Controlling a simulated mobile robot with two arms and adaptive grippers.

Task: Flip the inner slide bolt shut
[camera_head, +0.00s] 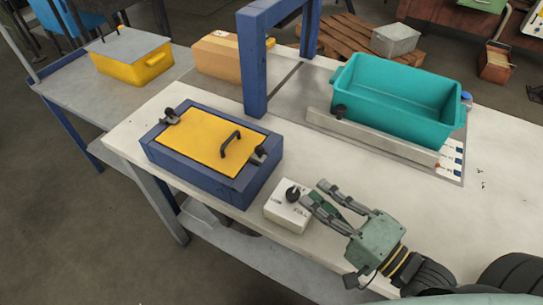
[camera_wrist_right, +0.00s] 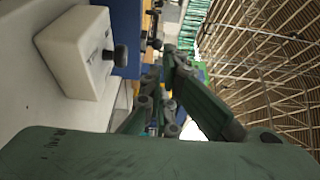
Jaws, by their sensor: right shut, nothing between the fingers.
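A blue box (camera_head: 200,176) with a yellow lid (camera_head: 205,135) sits on the white bench. The lid has a black handle (camera_head: 231,143). One black slide bolt (camera_head: 259,155) is at the lid's right edge, and another black bolt (camera_head: 170,117) is at its far left corner. I cannot tell which one is the inner bolt or how far either is slid. My right gripper (camera_head: 315,192) is shut and empty, right of the box, with its fingertips by a white switch box. Its fingers show in the right wrist view (camera_wrist_right: 160,112). My left gripper is out of view.
The white switch box (camera_head: 287,216) with a black knob stands at the bench's front edge; it also fills the left of the wrist view (camera_wrist_right: 78,50). A teal bin (camera_head: 395,105) stands behind on a scale plate. A blue upright frame (camera_head: 254,75) rises behind the box.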

